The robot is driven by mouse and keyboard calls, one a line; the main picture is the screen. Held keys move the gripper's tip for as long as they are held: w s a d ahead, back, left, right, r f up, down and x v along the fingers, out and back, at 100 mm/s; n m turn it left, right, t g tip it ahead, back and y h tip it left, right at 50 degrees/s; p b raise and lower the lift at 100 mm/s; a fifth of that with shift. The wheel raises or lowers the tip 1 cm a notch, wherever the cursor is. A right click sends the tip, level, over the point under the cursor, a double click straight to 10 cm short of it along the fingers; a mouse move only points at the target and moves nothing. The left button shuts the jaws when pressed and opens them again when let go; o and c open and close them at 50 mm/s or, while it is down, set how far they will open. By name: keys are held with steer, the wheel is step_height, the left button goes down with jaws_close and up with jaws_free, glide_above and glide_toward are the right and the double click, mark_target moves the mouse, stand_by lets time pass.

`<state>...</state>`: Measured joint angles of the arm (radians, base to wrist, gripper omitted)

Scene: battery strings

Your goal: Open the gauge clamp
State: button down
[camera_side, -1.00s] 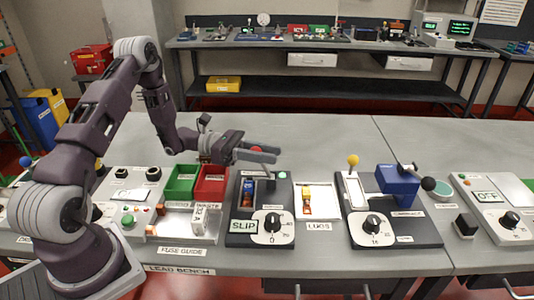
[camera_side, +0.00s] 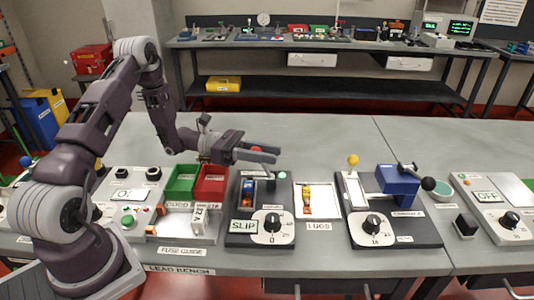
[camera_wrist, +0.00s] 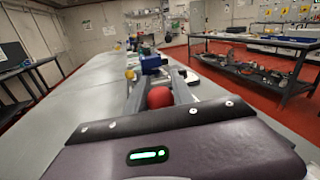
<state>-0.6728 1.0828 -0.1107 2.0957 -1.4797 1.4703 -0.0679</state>
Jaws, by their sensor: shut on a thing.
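The gauge clamp appears to be the dark-based unit (camera_side: 233,205) with a "SLIP" display (camera_side: 243,227) and a dial (camera_side: 272,222) near "0"; its small label is too small to read. A red ball knob (camera_wrist: 160,97) sits between my gripper's fingers in the wrist view. My gripper (camera_side: 262,154) is shut on this knob above the rear of the unit, fingers pointing right in the side view. The fingers largely hide the knob there, and the lever below it is only partly visible. A blue and red piece (camera_side: 248,193) lies in the unit's left slot.
Green (camera_side: 181,182) and red (camera_side: 211,183) bins stand left of the unit. A white "LUGS" tray (camera_side: 318,205) is right of it. Further right is another unit with a yellow knob (camera_side: 352,160) and blue block (camera_side: 398,187).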

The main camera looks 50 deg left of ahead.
steer(key=shift+w, duration=0.1)
stand_by(0.3)
steer(key=w+d+g+y, duration=0.1)
steer(key=y, duration=0.1)
steer(key=w+d+f+n+g+y, duration=0.1)
steer(key=d+g+y, duration=0.1)
steer(key=w+d+g+y, duration=0.1)
steer(key=w+y, duration=0.1)
steer(key=shift+w+d+f+n+g, duration=0.1)
steer(key=shift+d+f+n+g, duration=0.05)
steer(key=shift+n+g, duration=0.15)
steer(key=shift+w+d+f+g+y, duration=0.4)
steer(key=shift+f+g+y, duration=0.15)
steer(key=shift+y, duration=0.35)
steer(key=c, duration=1.1)
jaws_free()
